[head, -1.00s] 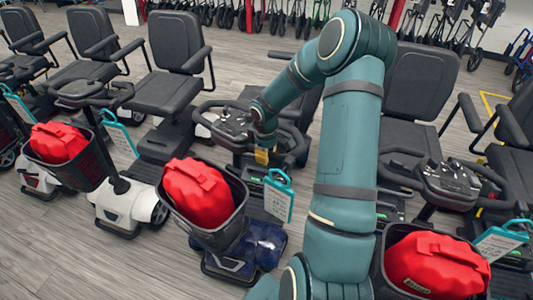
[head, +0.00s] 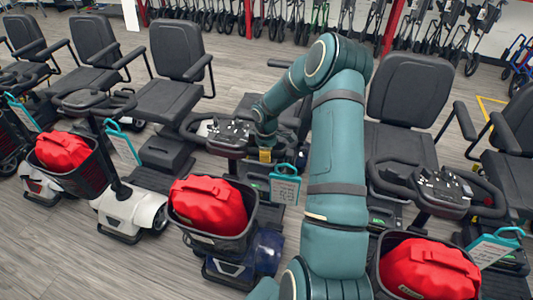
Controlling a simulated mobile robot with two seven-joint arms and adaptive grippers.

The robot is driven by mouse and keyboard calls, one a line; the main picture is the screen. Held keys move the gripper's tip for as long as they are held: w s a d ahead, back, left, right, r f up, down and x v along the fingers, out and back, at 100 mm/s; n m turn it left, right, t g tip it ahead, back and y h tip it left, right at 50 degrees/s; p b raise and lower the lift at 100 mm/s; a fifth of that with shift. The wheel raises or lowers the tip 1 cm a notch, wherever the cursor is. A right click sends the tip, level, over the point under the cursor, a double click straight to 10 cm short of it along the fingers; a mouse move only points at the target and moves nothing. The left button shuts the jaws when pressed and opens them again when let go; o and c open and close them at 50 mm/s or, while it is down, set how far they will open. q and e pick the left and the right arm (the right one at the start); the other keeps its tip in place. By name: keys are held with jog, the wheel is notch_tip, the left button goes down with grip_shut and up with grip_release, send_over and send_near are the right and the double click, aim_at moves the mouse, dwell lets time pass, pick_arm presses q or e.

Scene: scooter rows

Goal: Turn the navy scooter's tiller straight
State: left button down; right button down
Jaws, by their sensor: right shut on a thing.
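The navy scooter (head: 262,252) stands at the lower centre, with a red bag (head: 207,204) in its black front basket (head: 220,241). Its tiller console (head: 229,133) is above and behind the basket, and a teal-edged tag (head: 284,186) hangs to the right. The basket faces close to straight forward; I cannot tell whether the tiller is exactly straight. My right gripper (head: 266,151) is shut on the right side of the tiller's handlebar. My wrist hides the fingers and much of that grip. My left gripper is out of view.
A white scooter (head: 133,207) stands close on the left. Another scooter with a console (head: 440,187) and red bag (head: 428,270) stands close on the right, beyond my arm. Black seats (head: 410,90) line up behind. Open floor (head: 60,262) shows at the lower left.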

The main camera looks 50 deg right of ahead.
jog(key=shift+w+d+r, duration=0.1)
jog(key=c, duration=0.7)
grip_release()
jog(key=shift+o, duration=0.2)
notch_tip(320, 180, up, 12)
jog(key=shift+s+a, duration=0.2)
jog(key=shift+a, duration=0.05)
